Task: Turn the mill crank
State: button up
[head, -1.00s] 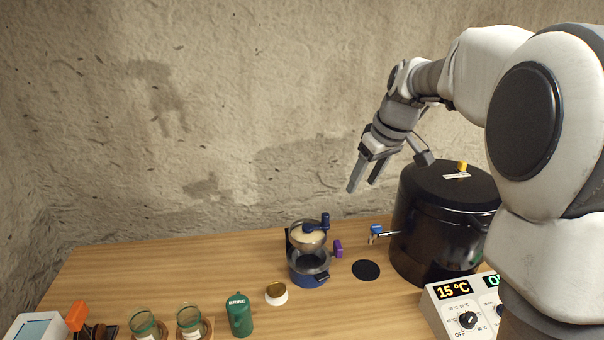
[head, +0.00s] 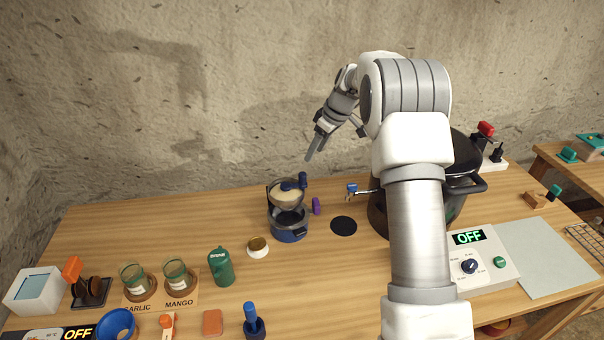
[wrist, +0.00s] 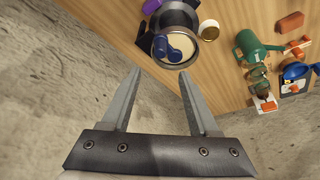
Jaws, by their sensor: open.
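The mill (head: 286,206) stands toward the back of the wooden table, with a pale filled bowl on top and a dark blue pot-like base. Its blue crank (head: 293,184) lies across the top, with an upright knob at its right end. The crank also shows in the wrist view (wrist: 171,48), beyond the fingertips. My gripper (head: 316,147) is above and slightly right of the mill, apart from it. In the wrist view my gripper (wrist: 160,72) has its two fingers spread with nothing between them.
A purple block (head: 316,206) and a black disc (head: 343,226) lie right of the mill. A large black pot (head: 463,160) stands farther right, partly behind my arm. A white cup (head: 258,248), a green brine can (head: 221,266) and two glass jars (head: 176,275) stand in front and left.

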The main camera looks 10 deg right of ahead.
aim_at(303, 173)
jog(key=p+x, duration=0.1)
jog(key=x, duration=1.1)
jog(key=shift+p, duration=0.4)
grip_shut()
